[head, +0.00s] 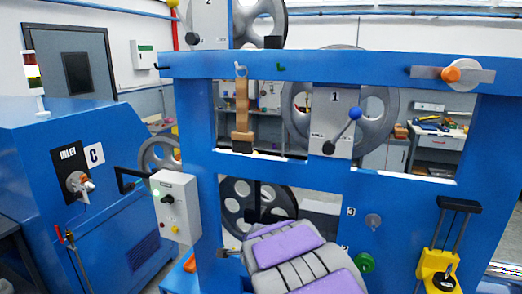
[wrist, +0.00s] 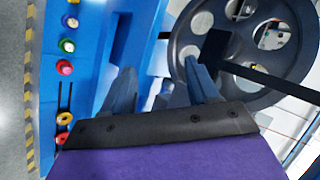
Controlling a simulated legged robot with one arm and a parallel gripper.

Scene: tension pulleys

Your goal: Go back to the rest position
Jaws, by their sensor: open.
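My gripper (wrist: 163,85) shows in the wrist view with its two dark fingers spread apart and nothing between them. Beyond the fingers are a blue frame (wrist: 130,40) and a large dark pulley wheel (wrist: 192,50). In the head view my grey and purple arm rises from the bottom centre, in front of the lower part of the blue frame (head: 200,120). The fingers cannot be made out clearly in the head view.
A lever with a blue ball (head: 355,114) sits on plate 1. An orange-centred handle (head: 452,74) is at upper right, a yellow block (head: 437,264) at lower right. A control box (head: 175,205) and blue machine C (head: 110,240) stand left. Coloured knobs (wrist: 67,45) line the frame.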

